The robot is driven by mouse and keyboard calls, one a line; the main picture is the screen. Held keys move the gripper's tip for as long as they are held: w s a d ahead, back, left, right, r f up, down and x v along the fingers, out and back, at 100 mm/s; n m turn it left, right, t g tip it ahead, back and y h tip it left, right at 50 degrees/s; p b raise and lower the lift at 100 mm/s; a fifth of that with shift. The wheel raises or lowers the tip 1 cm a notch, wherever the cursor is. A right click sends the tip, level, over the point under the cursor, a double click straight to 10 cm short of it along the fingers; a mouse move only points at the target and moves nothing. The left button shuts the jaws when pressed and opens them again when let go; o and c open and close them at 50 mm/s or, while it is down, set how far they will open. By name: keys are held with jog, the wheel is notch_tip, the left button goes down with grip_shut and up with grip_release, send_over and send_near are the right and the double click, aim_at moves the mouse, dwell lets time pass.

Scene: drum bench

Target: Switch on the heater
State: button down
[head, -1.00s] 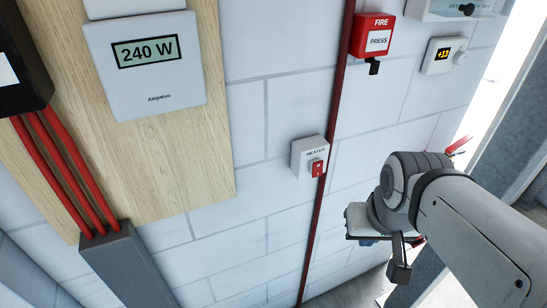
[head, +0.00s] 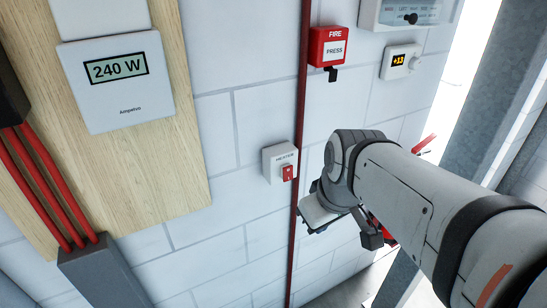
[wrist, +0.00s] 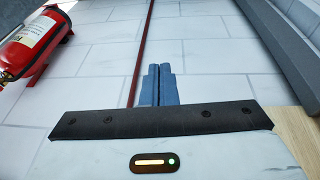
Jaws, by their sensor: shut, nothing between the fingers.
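The heater switch (head: 280,162) is a small white wall box labelled HEATER, with a red rocker (head: 287,173) on its lower right part. It sits just left of a red vertical pipe. My gripper is at the lower right of the switch in the head view, apart from it in the picture; its pale body (head: 320,212) shows, but its fingers are hidden there. In the wrist view the blue fingers (wrist: 158,72) are shut together with nothing between them. The switch cannot be made out in the wrist view.
A meter (head: 117,82) on the wooden board (head: 165,180) reads 240 W. The red pipe (head: 304,95) runs down the wall. A fire extinguisher (wrist: 35,40) shows in the wrist view.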

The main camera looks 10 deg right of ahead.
aim_at(288, 174)
jog(key=w+d+r+n, duration=0.1)
jog(key=w+r+n, duration=0.1)
jog(key=w+n, duration=0.4)
jog(key=w+d+r+n+y, duration=0.1)
jog(key=w+r+n, duration=0.1)
jog(key=w+n, duration=0.5)
jog(key=shift+r+n+b, duration=0.3)
jog(key=shift+n+b, duration=0.1)
jog(key=shift+n, duration=2)
jog(key=w+a+f+p, duration=0.2)
jog(key=w+f+p, duration=0.1)
jog(key=w+f, duration=0.4)
notch_tip(288, 174, down, 3)
jog(key=shift+p, duration=0.35)
jog(key=shift+a, duration=0.1)
